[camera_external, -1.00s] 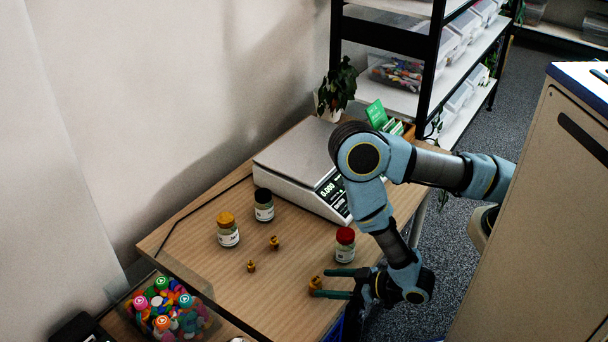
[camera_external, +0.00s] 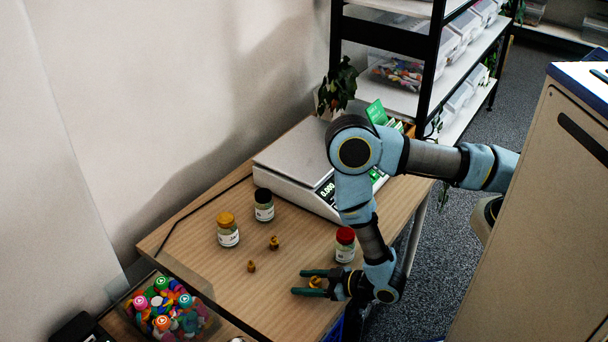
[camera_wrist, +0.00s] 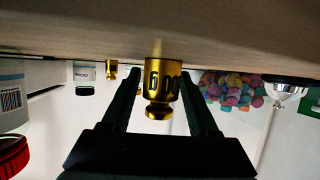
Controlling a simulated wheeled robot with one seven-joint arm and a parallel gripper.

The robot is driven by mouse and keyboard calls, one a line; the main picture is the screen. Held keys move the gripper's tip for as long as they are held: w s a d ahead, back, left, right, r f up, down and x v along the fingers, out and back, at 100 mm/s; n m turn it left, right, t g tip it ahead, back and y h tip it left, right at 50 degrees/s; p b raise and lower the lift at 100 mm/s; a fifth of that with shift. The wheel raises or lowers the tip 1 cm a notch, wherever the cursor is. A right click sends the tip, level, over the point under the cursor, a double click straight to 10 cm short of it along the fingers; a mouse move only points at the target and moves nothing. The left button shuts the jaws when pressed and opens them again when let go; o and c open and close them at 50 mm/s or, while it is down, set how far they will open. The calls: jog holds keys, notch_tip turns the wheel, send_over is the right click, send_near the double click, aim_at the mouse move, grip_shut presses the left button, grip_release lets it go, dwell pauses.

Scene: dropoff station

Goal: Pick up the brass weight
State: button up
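A brass weight (camera_external: 316,282) stands on the wooden table near its front right edge. In the wrist view, which looks upside down, this weight (camera_wrist: 161,88) shows stamped digits and a knob. My gripper (camera_external: 304,282) is low at the table with its two dark green fingers on either side of the weight. In the wrist view the gripper (camera_wrist: 161,76) is open, with a visible gap between the weight and each finger. Two smaller brass weights (camera_external: 251,266) (camera_external: 274,243) stand farther left on the table.
A red-lidded jar (camera_external: 345,245) stands close behind my gripper. A yellow-lidded jar (camera_external: 228,232) and a black-lidded jar (camera_external: 264,205) stand farther back, before a scale (camera_external: 296,165). A bin of colourful pieces (camera_external: 165,312) sits at the left front. The table (camera_external: 270,300) left of the gripper is clear.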

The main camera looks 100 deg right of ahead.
grip_shut()
jog(key=shift+r, duration=0.15)
dwell(0.5)
